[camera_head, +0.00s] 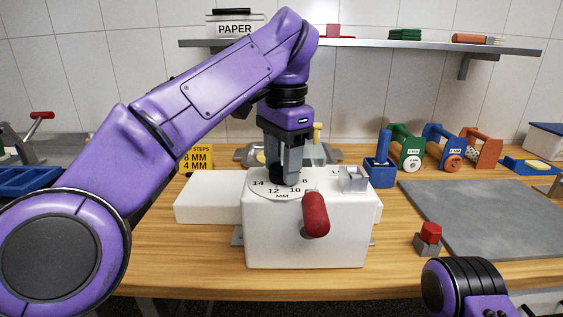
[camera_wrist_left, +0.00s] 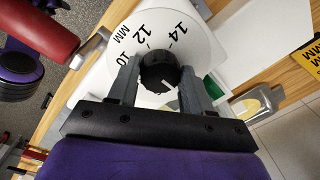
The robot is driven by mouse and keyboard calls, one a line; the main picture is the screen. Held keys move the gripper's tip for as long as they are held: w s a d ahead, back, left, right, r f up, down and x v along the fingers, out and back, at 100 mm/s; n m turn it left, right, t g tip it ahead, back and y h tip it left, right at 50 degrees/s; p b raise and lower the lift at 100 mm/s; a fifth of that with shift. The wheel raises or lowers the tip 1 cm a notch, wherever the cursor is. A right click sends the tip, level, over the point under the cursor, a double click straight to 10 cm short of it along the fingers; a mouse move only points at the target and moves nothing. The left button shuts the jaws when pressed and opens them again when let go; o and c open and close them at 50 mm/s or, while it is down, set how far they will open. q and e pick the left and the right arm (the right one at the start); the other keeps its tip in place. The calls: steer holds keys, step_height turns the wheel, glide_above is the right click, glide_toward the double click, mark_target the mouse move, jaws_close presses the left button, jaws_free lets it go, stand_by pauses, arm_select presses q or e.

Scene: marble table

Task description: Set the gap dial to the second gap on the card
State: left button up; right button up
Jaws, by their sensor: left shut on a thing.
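The white machine (camera_head: 310,232) stands on the table with a round white dial plate (camera_head: 262,190) on top, marked 14, 12, 10 and 8 MM. The plate also shows in the left wrist view (camera_wrist_left: 125,35) with 14, 12 and 10 visible. My left gripper (camera_head: 284,172) points down and is shut on the black dial knob (camera_wrist_left: 158,72), one finger on each side. A white mark on the knob faces lower right in the wrist view, away from the visible numbers; its exact reading is hidden. The yellow card (camera_head: 195,159) reads 8 MM above 4 MM.
A red-handled lever (camera_head: 315,213) sticks out at the machine's front. A red-topped block (camera_head: 429,235) and grey mat (camera_head: 490,215) lie right. Green (camera_head: 410,150), blue (camera_head: 441,148) and orange (camera_head: 482,148) holders stand behind. Part of my right arm shows at lower right.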

arm_select(q)
steer(key=shift+r, duration=0.1)
steer(key=o, duration=1)
steer(key=shift+o, duration=0.2)
step_height(320, 180, up, 10)
steer(key=p, duration=0.9)
steer(key=shift+s+d+r, duration=0.2)
steer(key=shift+r, duration=0.05)
